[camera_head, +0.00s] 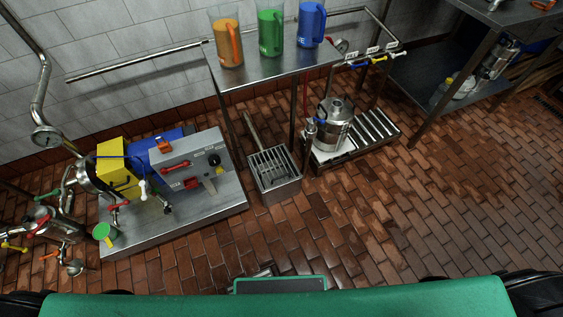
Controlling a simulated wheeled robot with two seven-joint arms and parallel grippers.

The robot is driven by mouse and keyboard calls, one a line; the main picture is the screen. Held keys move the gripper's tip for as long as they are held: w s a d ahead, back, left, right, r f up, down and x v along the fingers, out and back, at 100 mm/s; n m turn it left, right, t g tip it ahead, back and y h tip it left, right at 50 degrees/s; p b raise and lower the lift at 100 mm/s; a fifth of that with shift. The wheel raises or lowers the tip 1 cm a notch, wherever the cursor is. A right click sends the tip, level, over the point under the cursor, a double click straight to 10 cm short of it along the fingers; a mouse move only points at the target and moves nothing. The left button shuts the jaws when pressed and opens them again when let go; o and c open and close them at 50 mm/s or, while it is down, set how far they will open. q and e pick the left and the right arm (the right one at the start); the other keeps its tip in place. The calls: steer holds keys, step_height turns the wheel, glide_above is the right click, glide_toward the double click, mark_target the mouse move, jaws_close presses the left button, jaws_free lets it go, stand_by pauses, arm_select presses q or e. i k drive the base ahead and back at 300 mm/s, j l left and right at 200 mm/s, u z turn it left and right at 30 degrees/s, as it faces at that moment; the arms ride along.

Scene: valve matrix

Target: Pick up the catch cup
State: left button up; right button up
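A small green cup (106,234) sits at the front left corner of a low steel platform (165,231). It looks like the catch cup, but no readable label confirms this. It stands beside the pipes and small valves of a pump unit. Three larger jugs stand on a raised steel table (262,74): an orange one (226,40), a green one (270,30) and a blue one (311,22). Neither of my grippers is in view.
Valve pipes (40,222) crowd the left edge. A control box with a red handle (186,160) stands on the platform. A slatted drain box (273,171) and a steel keg (334,122) on a grated base stand right of it. Brick floor (400,220) is clear at front right.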

mark_target(104, 231)
steer(key=u, duration=2.1)
steer(key=i+z, duration=0.2)
steer(key=z, duration=0.2)
steer(key=i+z, duration=0.25)
steer(key=z, duration=0.15)
